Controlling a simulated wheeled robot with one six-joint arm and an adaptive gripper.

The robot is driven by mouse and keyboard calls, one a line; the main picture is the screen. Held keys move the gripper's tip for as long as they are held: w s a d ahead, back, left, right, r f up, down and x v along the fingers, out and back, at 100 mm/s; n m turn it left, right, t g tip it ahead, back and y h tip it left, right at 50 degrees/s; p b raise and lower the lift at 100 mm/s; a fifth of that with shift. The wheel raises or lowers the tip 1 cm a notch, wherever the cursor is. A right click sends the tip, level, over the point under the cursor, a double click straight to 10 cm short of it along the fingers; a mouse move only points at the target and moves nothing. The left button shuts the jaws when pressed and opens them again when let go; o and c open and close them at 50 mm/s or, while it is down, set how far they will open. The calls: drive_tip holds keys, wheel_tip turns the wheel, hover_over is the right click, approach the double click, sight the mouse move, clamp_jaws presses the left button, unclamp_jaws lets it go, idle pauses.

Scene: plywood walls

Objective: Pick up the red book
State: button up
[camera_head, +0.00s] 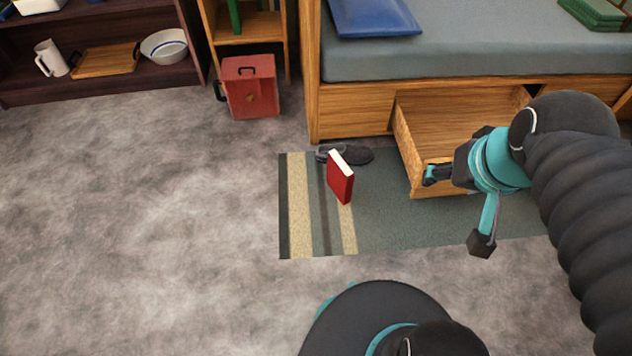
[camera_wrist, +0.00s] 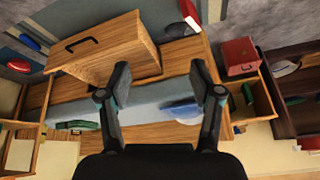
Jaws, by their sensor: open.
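The red book (camera_head: 340,181) stands upright on the striped rug in front of the bed, its white page edge facing up. In the wrist view the book (camera_wrist: 188,12) shows only in part, at the top edge. My gripper (camera_head: 456,211) is to the right of the book, in front of the open drawer, and apart from the book. In the wrist view my gripper (camera_wrist: 160,82) has its two fingers spread wide with nothing between them.
An open wooden drawer (camera_head: 412,150) juts out from under the bed (camera_head: 460,50). Dark shoes (camera_head: 355,154) lie just behind the book. A red box (camera_head: 250,88) stands by a small shelf. A dark shelf (camera_head: 100,85) holds a mug, board and bowl. The grey floor at left is clear.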

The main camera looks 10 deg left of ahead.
sight(351, 176)
drive_tip(key=w+a+f+m+g+y, duration=0.3)
drive_tip(key=w+a+f+y, duration=0.1)
drive_tip(key=a, duration=0.3)
drive_tip(key=w+a+f+m+g+y, duration=0.2)
drive_tip(key=w+a+f+m+y, duration=0.15)
drive_tip(key=w+a, duration=0.2)
drive_tip(key=w+a+f+m+t+y, duration=0.2)
drive_tip(key=w+a+f+m+y, duration=0.4)
drive_tip(key=w+f, duration=0.35)
drive_tip(key=w+d+f+m+t+h, duration=0.25)
drive_tip(key=f+m, duration=0.25)
drive_tip(key=f, duration=0.5)
drive_tip(key=w+d+f+m+t+h+p, duration=0.1)
drive_tip(key=w+d+f+m+t, duration=0.3)
drive_tip(key=f, duration=0.5)
drive_tip(key=w+d+f+m+t+h, duration=0.2)
drive_tip(key=f+m, duration=0.5)
drive_tip(key=f, duration=0.3)
drive_tip(key=shift+n, duration=0.35)
drive_tip(key=x, duration=0.7)
drive_tip(key=shift+a+r, duration=0.15)
drive_tip(key=shift+a, duration=0.05)
drive_tip(key=shift+x, duration=3.2)
drive_tip(key=shift+w+r, duration=0.1)
drive_tip(key=shift+r, duration=0.05)
